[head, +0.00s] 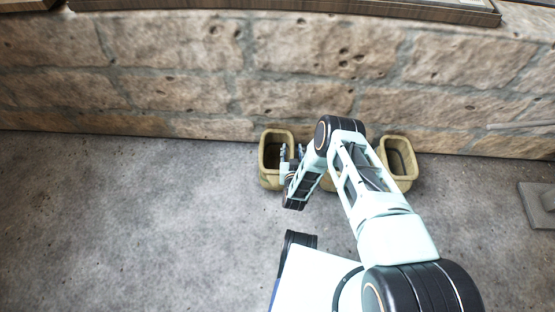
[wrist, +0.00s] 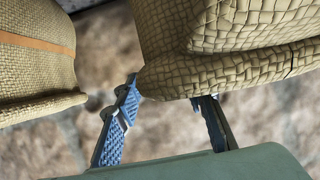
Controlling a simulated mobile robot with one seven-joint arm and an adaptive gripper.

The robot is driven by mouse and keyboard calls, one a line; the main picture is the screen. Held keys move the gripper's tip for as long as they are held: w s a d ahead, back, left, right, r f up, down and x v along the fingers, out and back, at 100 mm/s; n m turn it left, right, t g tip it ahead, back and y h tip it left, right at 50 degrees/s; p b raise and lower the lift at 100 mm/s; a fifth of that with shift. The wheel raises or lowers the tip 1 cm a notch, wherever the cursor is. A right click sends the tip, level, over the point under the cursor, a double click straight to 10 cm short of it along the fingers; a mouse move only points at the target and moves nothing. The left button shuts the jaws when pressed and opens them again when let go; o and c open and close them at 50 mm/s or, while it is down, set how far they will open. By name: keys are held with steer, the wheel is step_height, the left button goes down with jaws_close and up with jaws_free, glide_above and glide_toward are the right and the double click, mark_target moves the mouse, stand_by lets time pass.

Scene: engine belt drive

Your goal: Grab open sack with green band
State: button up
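In the head view, a tan open sack (head: 264,177) stands at the left by the wall, and another (head: 408,180) stands at the right. A tan patch of a third shows between them, mostly behind my arm. My gripper (head: 291,153) is at the right rim of the left sack. In the wrist view, my gripper (wrist: 168,95) has its blue fingers apart. A woven sack (wrist: 235,55) lies beyond them; its edge covers the right fingertip. I cannot tell whether they touch. Another sack with an orange band (wrist: 40,43) is at the left. No green band is visible.
A stone wall (head: 180,80) runs behind the sacks. The grey floor (head: 130,220) is clear at the left and front. A grey plate (head: 540,203) lies on the floor at the far right. A wooden ledge (head: 290,10) is above the wall.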

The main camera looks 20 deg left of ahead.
jaws_close()
steer(key=shift+r, duration=0.1)
stand_by(0.4)
